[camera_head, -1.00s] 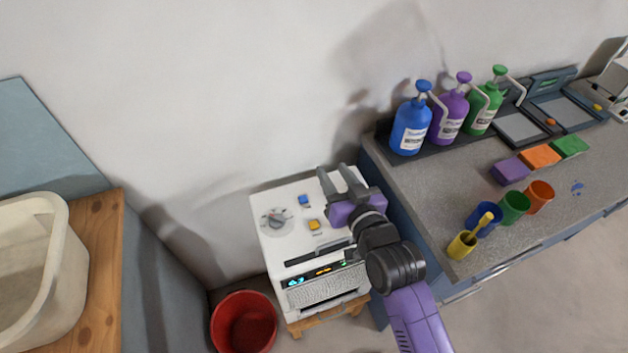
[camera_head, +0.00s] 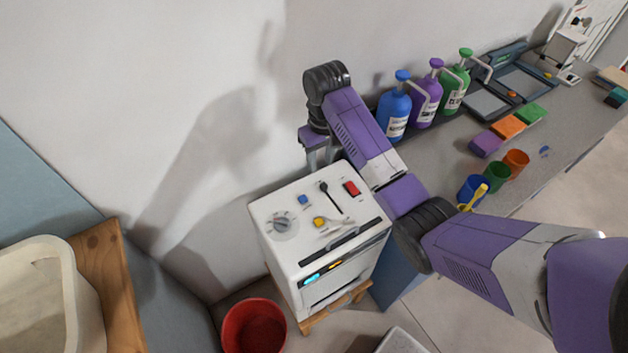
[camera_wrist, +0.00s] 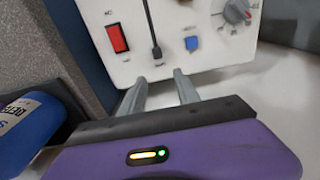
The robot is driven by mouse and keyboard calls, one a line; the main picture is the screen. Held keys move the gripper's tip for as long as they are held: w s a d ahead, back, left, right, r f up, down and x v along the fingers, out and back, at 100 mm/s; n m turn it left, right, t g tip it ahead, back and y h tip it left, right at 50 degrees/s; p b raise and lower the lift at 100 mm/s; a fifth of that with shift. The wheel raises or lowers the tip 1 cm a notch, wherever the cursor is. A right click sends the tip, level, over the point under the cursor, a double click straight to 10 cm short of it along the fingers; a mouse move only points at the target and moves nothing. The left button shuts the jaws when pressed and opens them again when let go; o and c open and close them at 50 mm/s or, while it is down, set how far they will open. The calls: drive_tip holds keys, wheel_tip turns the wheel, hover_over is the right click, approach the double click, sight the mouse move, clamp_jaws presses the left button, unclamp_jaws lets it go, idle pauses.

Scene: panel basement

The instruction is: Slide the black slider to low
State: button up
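The white panel box (camera_head: 290,245) has the black slider (camera_head: 324,187) on its top, between a blue switch (camera_head: 303,200) and a red switch (camera_head: 352,188). The slider's knob is at the wall-side end of its dark slot. In the wrist view the black slider (camera_wrist: 157,53) is at the slot's near end; the small labels are unreadable. My gripper (camera_head: 318,158) is beyond the box's wall-side edge, partly hidden by my arm. In the wrist view my gripper (camera_wrist: 160,87) has its fingers apart, pointing toward the slider with nothing between them.
A rotary dial (camera_head: 282,223) and a yellow switch (camera_head: 319,222) share the panel. A red bin (camera_head: 254,328) stands below. Blue (camera_head: 395,112), purple and green pump bottles stand on the counter at the right, close to my arm. The wall is close behind the box.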

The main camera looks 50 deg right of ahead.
sight(323, 183)
drive_tip(key=shift+s+a, duration=0.15)
drive_tip(key=shift+s, duration=0.4)
drive_tip(key=shift+s+f+g, duration=0.15)
drive_tip(key=shift+f+g, duration=0.05)
drive_tip(key=shift+g, duration=0.1)
wheel_tip(323, 183, down, 7)
drive_tip(key=shift+f+p, duration=0.2)
drive_tip(key=shift+p, duration=0.25)
drive_tip(key=shift+c, duration=0.5)
clamp_jaws()
